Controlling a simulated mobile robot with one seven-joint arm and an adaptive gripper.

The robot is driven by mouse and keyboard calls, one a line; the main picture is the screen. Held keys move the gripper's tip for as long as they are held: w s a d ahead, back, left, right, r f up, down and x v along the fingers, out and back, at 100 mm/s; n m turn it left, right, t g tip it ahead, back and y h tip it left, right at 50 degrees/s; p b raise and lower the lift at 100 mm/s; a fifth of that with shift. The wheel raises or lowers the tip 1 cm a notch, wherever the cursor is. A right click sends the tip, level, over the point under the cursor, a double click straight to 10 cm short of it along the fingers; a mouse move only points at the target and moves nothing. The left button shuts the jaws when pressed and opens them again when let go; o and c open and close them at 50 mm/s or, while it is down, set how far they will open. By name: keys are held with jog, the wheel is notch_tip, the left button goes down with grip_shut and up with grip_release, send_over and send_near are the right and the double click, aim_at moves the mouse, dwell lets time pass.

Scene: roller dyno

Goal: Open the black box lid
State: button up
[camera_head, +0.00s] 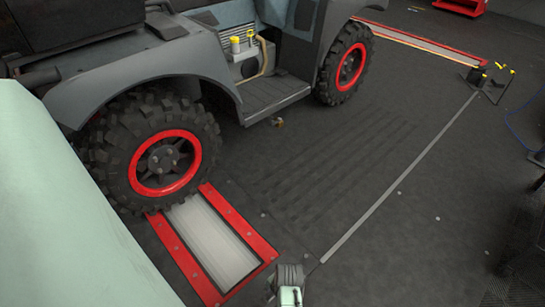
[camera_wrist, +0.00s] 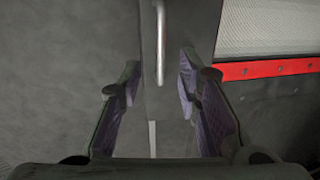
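In the wrist view my gripper (camera_wrist: 159,75) is open, with one dark, purple-padded finger on each side. A dark grey, narrow panel (camera_wrist: 174,85) with a bright metal bar like a handle (camera_wrist: 160,45) lies in line with the gap between the fingers. It may be the black box, but I cannot tell its lid from its body. Whether the fingers touch it is unclear, and nothing appears gripped. In the head view no black box can be made out clearly.
A grey vehicle (camera_head: 258,95) with red-rimmed wheels stands at the upper left. A red-framed roller bed (camera_head: 215,245) lies by its near wheel; a red strip (camera_wrist: 262,68) also shows in the wrist view. A black stand (camera_head: 478,76) is far right.

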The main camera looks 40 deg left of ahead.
aim_at(273, 297)
jog(key=f, duration=0.2)
jog(key=a+f, duration=0.1)
jog(key=f, duration=0.4)
jog(key=shift+w+a+f, duration=0.15)
jog(key=shift+a+f, duration=0.2)
jog(key=shift+f, duration=0.05)
grip_shut()
dwell(0.4)
